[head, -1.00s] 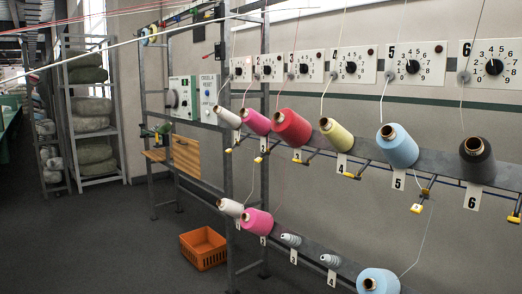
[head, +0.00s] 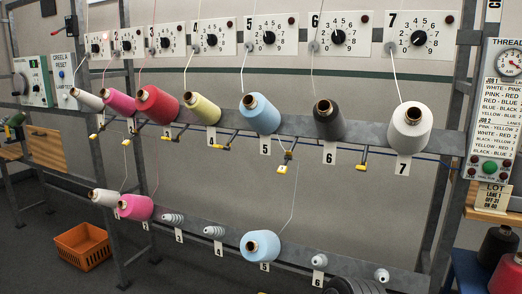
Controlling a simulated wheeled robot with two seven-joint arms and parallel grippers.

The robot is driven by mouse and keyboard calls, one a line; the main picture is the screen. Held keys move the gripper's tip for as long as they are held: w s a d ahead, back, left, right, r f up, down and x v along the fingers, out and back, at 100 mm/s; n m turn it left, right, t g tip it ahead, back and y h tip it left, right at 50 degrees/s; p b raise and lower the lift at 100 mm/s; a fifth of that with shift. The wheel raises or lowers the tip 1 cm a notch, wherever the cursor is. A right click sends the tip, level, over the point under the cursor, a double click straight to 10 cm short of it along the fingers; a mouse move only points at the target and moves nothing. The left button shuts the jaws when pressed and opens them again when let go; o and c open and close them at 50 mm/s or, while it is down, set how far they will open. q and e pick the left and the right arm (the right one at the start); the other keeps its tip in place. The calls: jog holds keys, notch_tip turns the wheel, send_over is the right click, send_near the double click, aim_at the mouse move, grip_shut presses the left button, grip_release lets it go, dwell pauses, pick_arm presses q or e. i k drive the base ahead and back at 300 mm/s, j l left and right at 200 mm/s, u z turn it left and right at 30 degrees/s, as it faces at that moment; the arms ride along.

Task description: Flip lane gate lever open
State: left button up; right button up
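Small levers with yellow ends hang from a thin blue rod under the upper row of yarn cones. Clear ones are the lever near lane 4 (head: 217,146), the lever by lane 5 (head: 282,170) and the lever by lane 6 (head: 360,168). The lane 5 lever hangs lowest beside its number card. Others show at the left, such as the lever by lane 1 (head: 93,137). They are too small to tell which are open. Neither gripper is in view.
The metal rack holds a white cone (head: 411,128) at lane 7 and a blue cone (head: 262,115) at lane 5. Numbered dials line the wall above. A thread panel (head: 503,110) stands at right. An orange crate (head: 83,247) sits on the floor at left.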

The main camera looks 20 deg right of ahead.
aim_at(54, 33)
jog(key=i+j+z, duration=0.15)
jog(key=i+j, duration=0.25)
jog(key=i+j+z, duration=0.2)
jog(key=i+j, duration=0.15)
jog(key=i+j+z, duration=0.15)
jog(key=i+j, duration=0.15)
jog(key=j, duration=0.3)
